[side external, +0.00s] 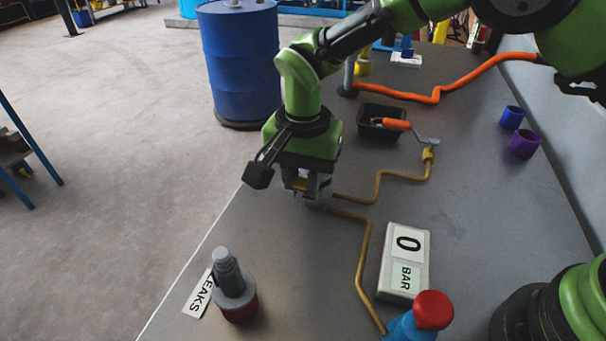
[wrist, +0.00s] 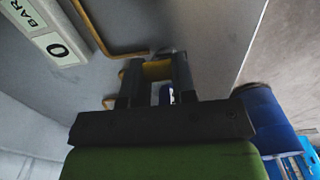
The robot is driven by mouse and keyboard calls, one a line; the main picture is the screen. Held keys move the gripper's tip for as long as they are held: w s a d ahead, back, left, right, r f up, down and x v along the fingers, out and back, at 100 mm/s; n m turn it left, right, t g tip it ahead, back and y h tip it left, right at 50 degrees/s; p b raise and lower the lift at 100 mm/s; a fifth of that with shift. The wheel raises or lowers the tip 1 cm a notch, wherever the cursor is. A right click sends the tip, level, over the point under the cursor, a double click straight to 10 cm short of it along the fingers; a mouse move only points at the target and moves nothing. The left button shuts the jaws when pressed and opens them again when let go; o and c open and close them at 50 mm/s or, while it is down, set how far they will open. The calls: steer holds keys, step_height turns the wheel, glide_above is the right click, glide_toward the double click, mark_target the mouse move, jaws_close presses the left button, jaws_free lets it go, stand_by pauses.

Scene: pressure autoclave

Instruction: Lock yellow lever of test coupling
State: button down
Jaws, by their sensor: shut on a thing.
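My gripper (side external: 312,182) points down over the test coupling, near the table's left edge. In the wrist view, the yellow lever (wrist: 157,70) lies between the two dark fingers of my gripper (wrist: 156,78), which are shut on it. A small piece of the lever (side external: 298,184) also shows in the side view. The coupling's grey body is mostly hidden by my gripper. Two brass pipes (side external: 364,250) run to the coupling.
A pressure display (side external: 405,262) reads 0 BAR. A blue valve with a red knob (side external: 433,310) stands near the front. A grey and red cylinder (side external: 233,285) stands by a LEAKS label (side external: 198,294). A black bin (side external: 381,120) and blue barrel (side external: 238,60) are behind.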

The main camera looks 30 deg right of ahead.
steer(key=shift+w+d+r+g+y, duration=0.2)
steer(key=shift+w+d+g+y, duration=0.15)
steer(key=shift+g+y, duration=0.15)
steer(key=c, duration=0.9)
jaws_free()
steer(key=r, duration=0.6)
steer(key=d+r, duration=0.1)
steer(key=r, duration=0.3)
steer(key=shift+w, duration=0.4)
